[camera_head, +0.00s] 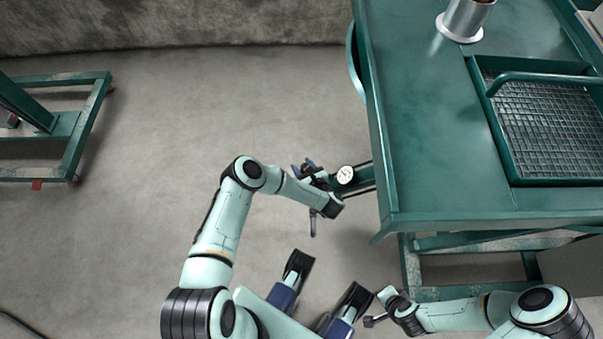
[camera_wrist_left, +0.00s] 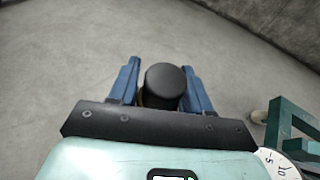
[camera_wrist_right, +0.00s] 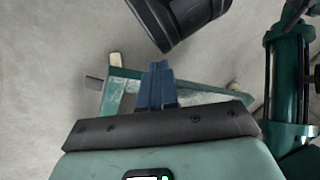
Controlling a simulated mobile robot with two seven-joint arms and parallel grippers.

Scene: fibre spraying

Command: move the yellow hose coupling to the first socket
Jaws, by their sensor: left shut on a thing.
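My left gripper (camera_head: 304,168) is to the left of the green table. In the left wrist view its blue fingers (camera_wrist_left: 158,85) are shut on the sides of a black-topped cylinder (camera_wrist_left: 165,84). A thin yellowish edge shows beside the cylinder's lower left, so I take it for the yellow hose coupling; most of it is hidden under the black top. In the head view the held piece is too small to make out. My right gripper (camera_wrist_right: 157,84) is shut and empty, its blue fingers together. I cannot make out the first socket in any view.
A green table (camera_head: 428,140) with a wire-mesh tray (camera_head: 514,183) and a metal pot (camera_head: 466,18) stands at the right. A white dial gauge (camera_head: 346,174) is close beside my left gripper. A green frame (camera_head: 92,125) stands at the left. The floor between is clear.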

